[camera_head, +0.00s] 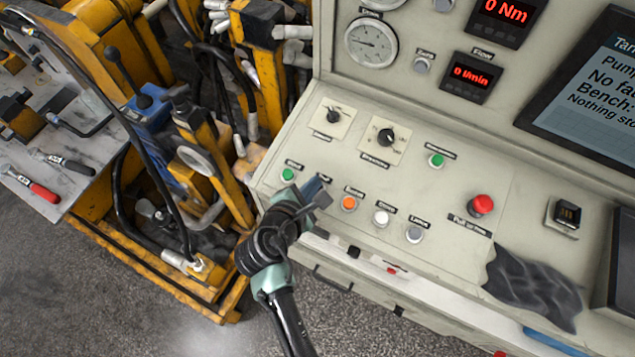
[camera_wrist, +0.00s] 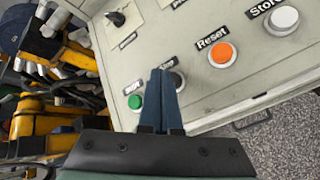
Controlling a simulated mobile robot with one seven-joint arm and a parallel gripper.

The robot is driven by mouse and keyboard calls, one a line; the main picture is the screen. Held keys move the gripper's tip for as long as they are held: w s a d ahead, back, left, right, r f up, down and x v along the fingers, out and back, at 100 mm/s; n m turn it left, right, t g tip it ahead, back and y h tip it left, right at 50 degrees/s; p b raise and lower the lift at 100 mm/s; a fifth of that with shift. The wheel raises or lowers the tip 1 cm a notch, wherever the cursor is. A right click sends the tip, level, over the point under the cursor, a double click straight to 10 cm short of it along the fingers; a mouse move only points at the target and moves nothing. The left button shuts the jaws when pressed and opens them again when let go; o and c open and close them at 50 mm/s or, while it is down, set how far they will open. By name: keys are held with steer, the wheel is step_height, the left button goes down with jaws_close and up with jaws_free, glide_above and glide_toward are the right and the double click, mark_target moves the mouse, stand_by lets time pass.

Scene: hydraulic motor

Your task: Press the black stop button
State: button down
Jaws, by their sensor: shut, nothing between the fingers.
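The black stop button shows in the wrist view as a small dark edge (camera_wrist: 180,79) just right of my fingers, which cover most of it. In the head view my gripper hides it, between the green button (camera_head: 288,175) and the orange reset button (camera_head: 349,203). My gripper (camera_head: 315,187) is shut and empty, with its blue fingers over the stop button's place on the sloped panel. The closed fingertips also show in the wrist view (camera_wrist: 162,74). I cannot tell whether they touch the button.
A white button (camera_head: 381,217) and a grey button (camera_head: 414,233) continue the row. A red mushroom button (camera_head: 481,204) and a dark cloth (camera_head: 533,287) lie farther right. Two black knobs (camera_head: 386,136) (camera_head: 334,116) sit above. Yellow machinery (camera_head: 230,180) stands left of the panel.

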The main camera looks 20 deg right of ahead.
steer(key=r+p, duration=0.5)
steer(key=shift+s+a, duration=0.25)
steer(key=shift+a, duration=0.1)
stand_by(0.9)
